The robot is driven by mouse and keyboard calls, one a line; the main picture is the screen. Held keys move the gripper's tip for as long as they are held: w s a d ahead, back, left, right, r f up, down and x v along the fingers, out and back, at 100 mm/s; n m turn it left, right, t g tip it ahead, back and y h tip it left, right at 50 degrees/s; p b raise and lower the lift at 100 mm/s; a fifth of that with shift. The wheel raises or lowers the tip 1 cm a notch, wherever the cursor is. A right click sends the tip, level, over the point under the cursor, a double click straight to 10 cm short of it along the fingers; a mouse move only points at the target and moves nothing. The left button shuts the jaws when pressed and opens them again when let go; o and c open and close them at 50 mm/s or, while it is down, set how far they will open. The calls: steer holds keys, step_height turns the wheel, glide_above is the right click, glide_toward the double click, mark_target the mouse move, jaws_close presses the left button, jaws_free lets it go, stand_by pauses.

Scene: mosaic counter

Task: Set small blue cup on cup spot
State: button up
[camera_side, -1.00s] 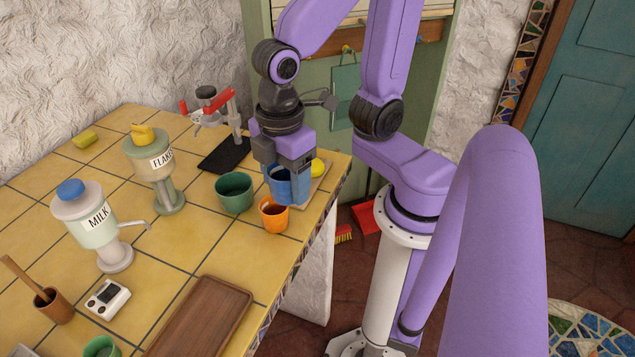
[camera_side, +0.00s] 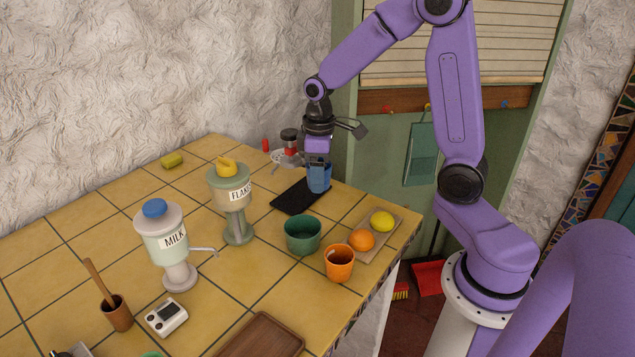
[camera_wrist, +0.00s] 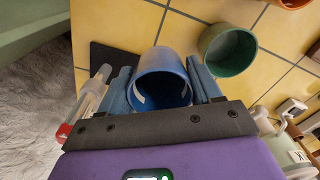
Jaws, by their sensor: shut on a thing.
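The small blue cup (camera_side: 319,179) is in my gripper (camera_side: 318,185) at the back right of the counter. In the wrist view the cup (camera_wrist: 163,78) sits between the two blue fingers of my gripper (camera_wrist: 161,88), its open mouth facing the camera. A black mat (camera_side: 293,199), likely the cup spot, lies flat on the tiles. The cup is over or beside the mat's far right end; I cannot tell whether it touches. The mat (camera_wrist: 102,57) also shows behind the left finger in the wrist view.
A green cup (camera_side: 303,235), an orange cup (camera_side: 339,264) and a board (camera_side: 387,240) with lemon and orange are nearer. The flakes dispenser (camera_side: 232,195) and milk dispenser (camera_side: 164,238) stand left.

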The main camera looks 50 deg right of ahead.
steer(key=shift+d+f, duration=0.2)
steer(key=shift+f, duration=0.1)
glide_above(319, 215)
steer(key=shift+f, duration=3.25)
steer(key=shift+f, duration=0.95)
steer(key=o, duration=1.2)
steer(key=shift+c, duration=0.2)
steer(key=shift+r, duration=0.1)
steer(key=shift+r, duration=3.45)
steer(key=shift+s+a, duration=0.1)
